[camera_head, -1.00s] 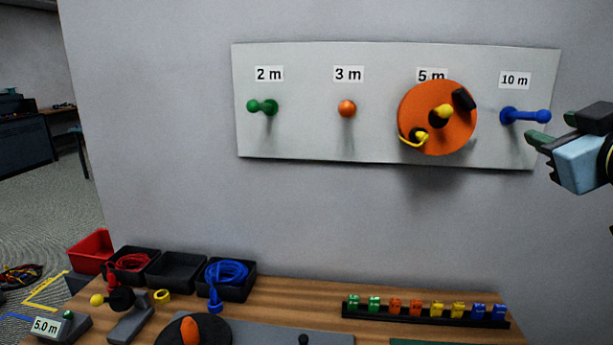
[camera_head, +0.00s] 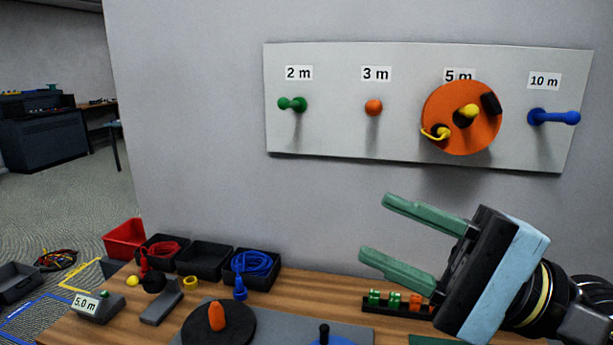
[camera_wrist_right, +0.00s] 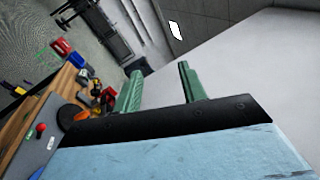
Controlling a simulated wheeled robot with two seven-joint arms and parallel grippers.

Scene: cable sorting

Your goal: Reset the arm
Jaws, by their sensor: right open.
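My right gripper (camera_head: 375,228) is in the lower right of the head view, in front of the wall and above the right part of the bench. Its two green fingers are spread apart with nothing between them. The fingers also show open in the right wrist view (camera_wrist_right: 160,85). An orange disc-shaped reel (camera_head: 480,138) hangs on the 5 m peg of the wall panel (camera_head: 335,135), up and right of the gripper and apart from it. The green, orange and blue pegs (camera_head: 555,118) beside it are bare. My left gripper is not in view.
Air left of the gripper is clear.

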